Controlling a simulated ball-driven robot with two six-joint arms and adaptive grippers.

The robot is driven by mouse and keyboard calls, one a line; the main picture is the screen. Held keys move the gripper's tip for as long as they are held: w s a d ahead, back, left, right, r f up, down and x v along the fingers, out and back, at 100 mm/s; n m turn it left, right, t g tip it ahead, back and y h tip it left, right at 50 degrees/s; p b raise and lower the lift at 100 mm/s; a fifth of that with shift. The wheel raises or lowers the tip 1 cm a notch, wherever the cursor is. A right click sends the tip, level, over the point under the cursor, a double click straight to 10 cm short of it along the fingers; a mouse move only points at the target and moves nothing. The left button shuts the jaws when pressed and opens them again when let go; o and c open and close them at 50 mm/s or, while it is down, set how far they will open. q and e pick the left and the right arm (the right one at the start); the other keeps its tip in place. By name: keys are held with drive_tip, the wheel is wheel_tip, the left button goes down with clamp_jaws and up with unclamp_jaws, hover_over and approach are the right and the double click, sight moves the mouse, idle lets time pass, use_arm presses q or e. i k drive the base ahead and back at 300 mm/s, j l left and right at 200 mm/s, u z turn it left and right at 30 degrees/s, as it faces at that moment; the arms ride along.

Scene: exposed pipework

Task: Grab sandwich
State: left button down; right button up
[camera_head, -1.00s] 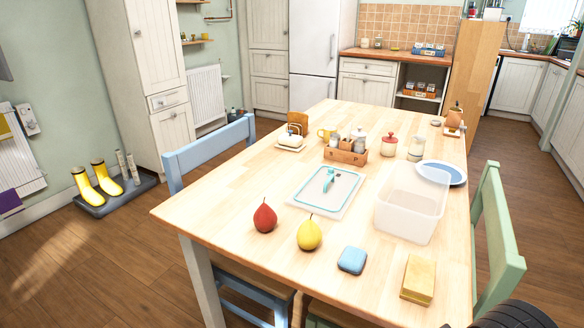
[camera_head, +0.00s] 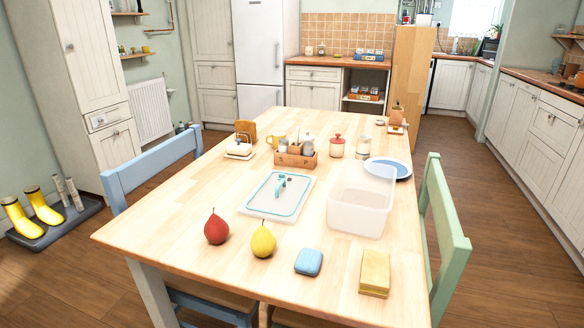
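The sandwich (camera_head: 375,272) looks like a yellow-tan rectangular block. It lies at the near right corner of the wooden table (camera_head: 190,222), close to the front edge. Neither of my grippers shows in the head view, so their state cannot be seen.
A blue box (camera_head: 309,262), a yellow pear (camera_head: 263,240) and a red pear (camera_head: 216,228) lie left of the sandwich. A clear container (camera_head: 360,212) stands behind it. A green chair (camera_head: 445,240) is at the table's right, a blue chair (camera_head: 155,165) at its left.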

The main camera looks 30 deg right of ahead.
sight(374, 280)
drive_tip(key=z, duration=1.45)
